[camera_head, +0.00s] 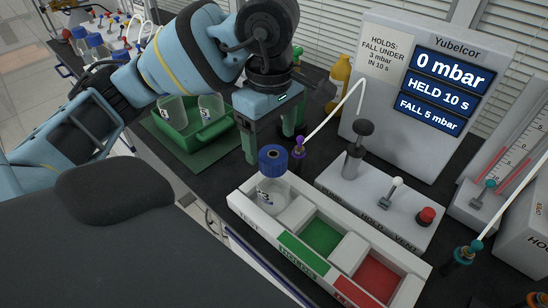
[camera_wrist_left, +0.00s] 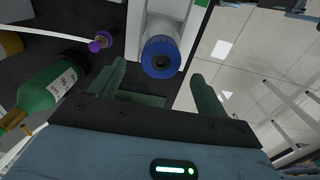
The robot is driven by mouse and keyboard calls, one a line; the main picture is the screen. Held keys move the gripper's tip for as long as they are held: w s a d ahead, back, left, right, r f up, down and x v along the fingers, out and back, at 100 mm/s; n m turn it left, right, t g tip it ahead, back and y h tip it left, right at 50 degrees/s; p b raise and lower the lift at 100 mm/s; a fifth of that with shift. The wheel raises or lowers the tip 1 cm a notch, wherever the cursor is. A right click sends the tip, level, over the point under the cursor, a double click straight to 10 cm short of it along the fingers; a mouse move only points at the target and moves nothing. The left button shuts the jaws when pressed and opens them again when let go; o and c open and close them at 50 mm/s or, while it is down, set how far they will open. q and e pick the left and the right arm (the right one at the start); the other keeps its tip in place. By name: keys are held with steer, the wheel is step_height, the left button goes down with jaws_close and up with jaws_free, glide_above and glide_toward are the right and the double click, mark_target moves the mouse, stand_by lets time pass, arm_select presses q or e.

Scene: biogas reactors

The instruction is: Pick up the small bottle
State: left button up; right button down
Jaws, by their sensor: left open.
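A small clear bottle (camera_head: 272,190) with a blue cap (camera_head: 273,158) stands upright in the left compartment of a white tray (camera_head: 240,208). My left gripper (camera_head: 271,146) is open, pointing down just behind and above the cap, with nothing between its fingers. In the left wrist view the blue cap (camera_wrist_left: 160,57) shows just beyond the fingertips of the left gripper (camera_wrist_left: 158,70), between the two fingers in the picture. My right gripper is not in view.
The tray also has green (camera_head: 320,236) and red (camera_head: 377,277) compartments. A purple-topped fitting (camera_head: 299,146) with a white tube is close right of the gripper. A valve box (camera_head: 350,195) and display panel (camera_head: 436,80) stand behind. A green crate (camera_head: 190,140) holds clear bottles.

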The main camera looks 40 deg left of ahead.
mark_target(273, 157)
arm_select(q)
steer(key=f, duration=0.5)
steer(key=shift+d+b, duration=0.3)
steer(key=shift+b, duration=0.05)
steer(key=c, duration=1.5)
